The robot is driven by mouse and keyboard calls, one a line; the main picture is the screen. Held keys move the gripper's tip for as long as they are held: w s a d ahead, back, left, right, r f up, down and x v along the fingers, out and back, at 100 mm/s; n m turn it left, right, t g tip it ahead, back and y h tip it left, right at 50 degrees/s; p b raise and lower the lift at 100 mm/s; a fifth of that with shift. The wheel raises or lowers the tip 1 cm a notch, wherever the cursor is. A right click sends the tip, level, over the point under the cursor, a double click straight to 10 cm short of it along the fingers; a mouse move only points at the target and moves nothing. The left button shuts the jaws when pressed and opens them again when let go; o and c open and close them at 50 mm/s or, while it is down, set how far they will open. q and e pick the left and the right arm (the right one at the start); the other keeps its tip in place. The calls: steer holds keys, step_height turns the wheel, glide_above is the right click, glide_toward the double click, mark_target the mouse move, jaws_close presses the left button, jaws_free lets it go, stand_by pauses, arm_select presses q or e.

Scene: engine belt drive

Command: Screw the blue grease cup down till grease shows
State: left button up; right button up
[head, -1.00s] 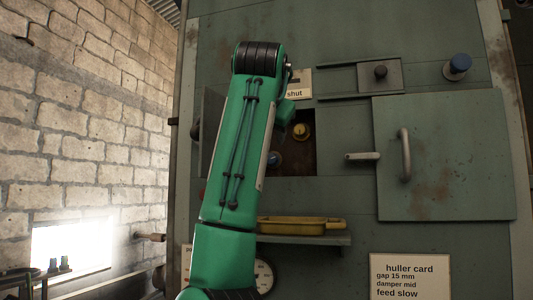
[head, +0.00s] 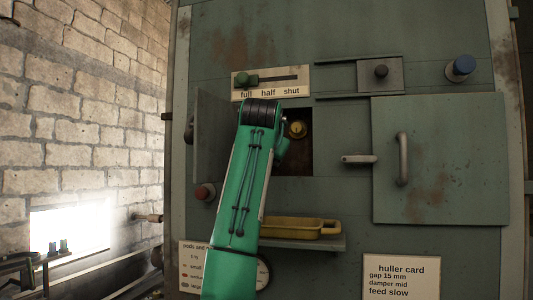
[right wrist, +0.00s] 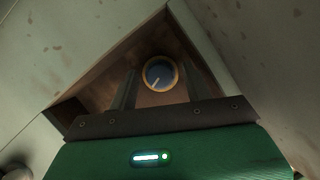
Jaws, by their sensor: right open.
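The blue grease cup (right wrist: 160,74) shows in the right wrist view as a round blue face with a pale mark and a yellowish rim, inside a brown recess. In the head view my arm hides it. My right gripper (right wrist: 158,72) is open, its two dark fingers pointing into the recess, with the cup seen between their tips. I cannot tell whether they touch it. My left gripper is not in view.
An open door (head: 215,135) stands left of the recess. A slider knob (head: 243,80) sits above, at full. A red knob (head: 204,192) is lower left. A yellow tray (head: 295,228) rests on a shelf below.

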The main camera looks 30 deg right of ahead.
steer(key=c, duration=1)
steer(key=m+t+h+b, duration=0.1)
steer(key=m+t, duration=0.1)
steer(key=m, duration=0.4)
steer(key=f+m+t+h+b, duration=0.1)
steer(key=m+t, duration=0.1)
steer(key=m, duration=0.5)
steer(key=m+t+h+b, duration=0.1)
steer(key=m+t, duration=0.1)
steer(key=m, duration=0.4)
steer(key=shift+d+f+m+t, duration=0.1)
steer(key=shift+f+m+t, duration=0.05)
steer(key=shift+m+t, duration=0.2)
steer(key=shift+f+m+h, duration=0.1)
steer(key=shift+m+h, duration=0.15)
steer(key=shift+h, duration=0.05)
